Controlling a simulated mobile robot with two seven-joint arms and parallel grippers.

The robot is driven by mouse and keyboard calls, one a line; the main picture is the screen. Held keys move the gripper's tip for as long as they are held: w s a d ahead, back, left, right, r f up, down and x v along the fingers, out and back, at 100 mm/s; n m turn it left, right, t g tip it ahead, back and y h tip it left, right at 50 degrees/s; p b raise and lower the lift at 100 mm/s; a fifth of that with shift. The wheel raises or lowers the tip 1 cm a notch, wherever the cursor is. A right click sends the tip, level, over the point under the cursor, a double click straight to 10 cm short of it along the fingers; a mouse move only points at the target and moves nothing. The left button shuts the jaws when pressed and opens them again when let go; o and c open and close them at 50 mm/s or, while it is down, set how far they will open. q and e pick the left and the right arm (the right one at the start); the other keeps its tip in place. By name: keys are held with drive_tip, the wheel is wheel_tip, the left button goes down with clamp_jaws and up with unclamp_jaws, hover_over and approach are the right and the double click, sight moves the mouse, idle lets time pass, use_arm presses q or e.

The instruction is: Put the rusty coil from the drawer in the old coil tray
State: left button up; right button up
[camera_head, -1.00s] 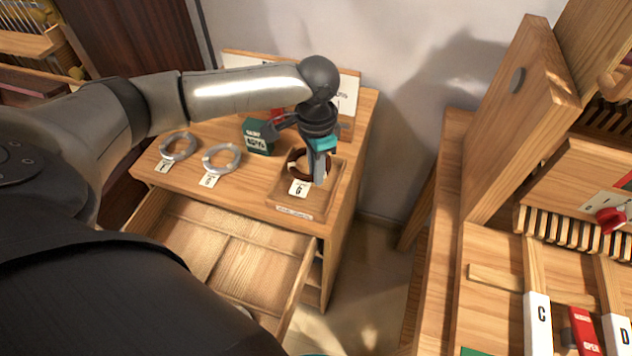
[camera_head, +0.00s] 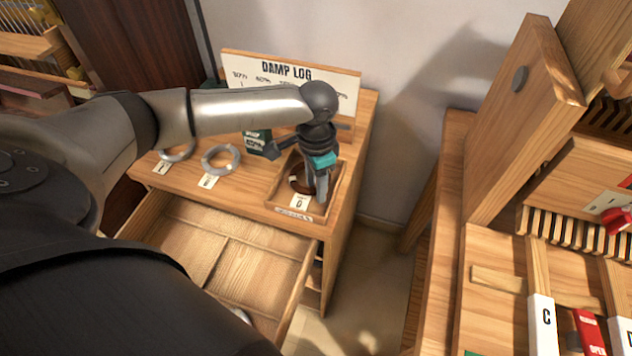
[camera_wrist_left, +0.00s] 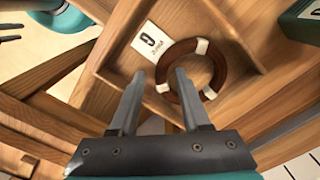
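The rusty coil (camera_head: 296,185), a dark brown ring with pale wraps and a white number tag (camera_head: 299,202), lies inside the small wooden old coil tray (camera_head: 335,188) at the cabinet top's front right corner. In the left wrist view the coil (camera_wrist_left: 216,62) lies within the tray's walls. My left gripper (camera_head: 316,198) points down into the tray at the coil's right side. Its two fingers (camera_wrist_left: 158,82) are apart, with one fingertip overlapping the coil's edge in the picture; contact is unclear. The drawer (camera_head: 225,250) is pulled open below. My right gripper is out of view.
Two grey tagged coils (camera_head: 221,158) lie left of the tray, one partly behind my arm. A dark green box (camera_head: 257,143) and a DAMP LOG board (camera_head: 290,82) stand behind. A wooden piano-like bench (camera_head: 500,275) stands right, across a floor gap.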

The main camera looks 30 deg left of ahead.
use_arm(q)
drive_tip(key=shift+r, duration=0.15)
wheel_tip(320, 180, up, 12)
drive_tip(key=p, duration=0.3)
